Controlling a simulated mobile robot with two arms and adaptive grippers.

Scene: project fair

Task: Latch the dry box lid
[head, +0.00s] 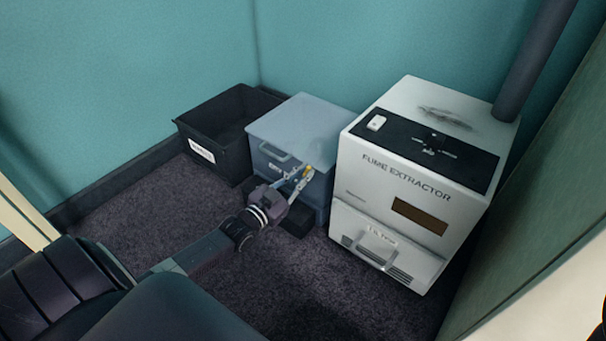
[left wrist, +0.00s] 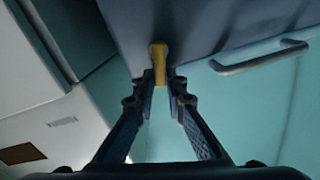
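The dry box (head: 272,162) is a blue-grey box with a lighter lid (head: 300,122) lying on top. It stands on the floor by the back wall. A small yellow latch (head: 308,171) is on its front, near the right corner, and shows larger in the left wrist view (left wrist: 158,58). My left gripper (head: 299,181) is at the front of the box. In the left wrist view its fingertips (left wrist: 164,82) sit on either side of the latch's end and look closed on it. A grey handle (left wrist: 260,57) is beside the latch. My right gripper is not visible.
A black open bin (head: 215,128) stands left of the box. A white fume extractor (head: 385,205) stands close on the right, with a dark pipe (head: 535,60) rising behind. A dark low block (head: 298,219) is under the gripper. Carpet (head: 150,215) is clear at left.

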